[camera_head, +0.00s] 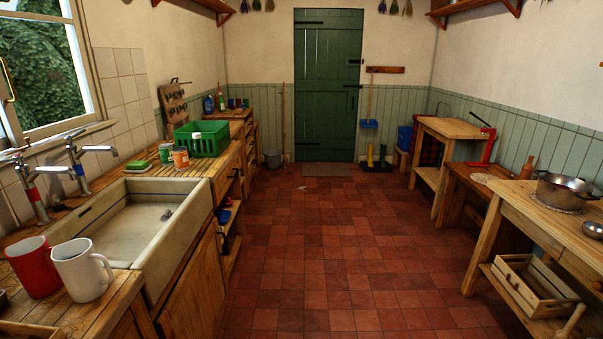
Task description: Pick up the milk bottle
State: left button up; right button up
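I cannot pick out a milk bottle for certain. A small white top (196,136) shows at the green crate (212,146) on the left counter; what it belongs to is hidden by the crate or too small to tell. Farther back on the left, a blue bottle (208,105) and a pale bottle with a green part (221,102) stand near the wall. They are too small to identify. Neither of my grippers is in view.
A sink (135,215) is set in the left counter, with a red mug (35,266) and a white mug (82,270) in front. A pot (566,188) stands on the right table (540,215).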

aim_at(198, 151)
jog(key=z, duration=0.7)
jog(key=i, duration=3.15)
jog(key=u, duration=1.5)
jog(key=i, duration=0.6)
jog(key=u, duration=0.35)
